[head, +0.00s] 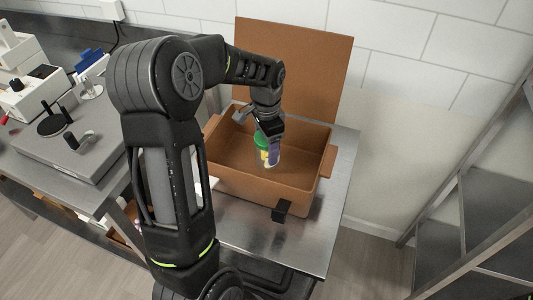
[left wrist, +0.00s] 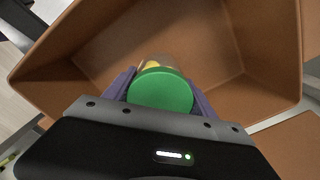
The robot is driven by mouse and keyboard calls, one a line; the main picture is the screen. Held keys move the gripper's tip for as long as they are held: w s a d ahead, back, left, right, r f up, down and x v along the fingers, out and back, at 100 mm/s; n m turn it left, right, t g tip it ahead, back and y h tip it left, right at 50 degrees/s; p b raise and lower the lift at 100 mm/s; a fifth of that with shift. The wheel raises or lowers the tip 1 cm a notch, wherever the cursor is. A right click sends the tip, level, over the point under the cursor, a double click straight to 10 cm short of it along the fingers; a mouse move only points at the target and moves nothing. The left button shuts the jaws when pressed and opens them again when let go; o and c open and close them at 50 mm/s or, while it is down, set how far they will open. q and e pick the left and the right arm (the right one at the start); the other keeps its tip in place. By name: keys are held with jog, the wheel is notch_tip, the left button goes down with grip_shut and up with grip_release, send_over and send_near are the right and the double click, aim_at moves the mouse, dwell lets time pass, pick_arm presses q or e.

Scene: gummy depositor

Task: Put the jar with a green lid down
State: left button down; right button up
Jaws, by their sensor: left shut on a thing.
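The jar with a green lid (head: 262,141) is in my left gripper (head: 268,150), over the inside of an open brown box (head: 240,190). In the left wrist view the green lid (left wrist: 161,92) faces the camera between the two purple fingers of the left gripper (left wrist: 160,95). A little yellow content shows through the clear jar beyond the lid. The brown box (left wrist: 240,50) surrounds the jar in that view. I cannot tell whether the jar's base touches the box floor. My right gripper is not in view.
The box's brown lid (head: 300,60) stands raised behind it. The box sits on a steel table (head: 300,240), with a small black block (head: 281,211) by its front. A bench with equipment (head: 70,140) is at left; metal shelving (head: 480,190) is at right.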

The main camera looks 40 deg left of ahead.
pick_arm(q)
jog(key=shift+f, duration=1.6)
jog(key=shift+f, duration=0.15)
jog(key=shift+c, duration=1.5)
grip_release()
notch_tip(320, 180, up, 12)
jog(key=shift+r+b, duration=0.15)
jog(key=shift+b, duration=0.35)
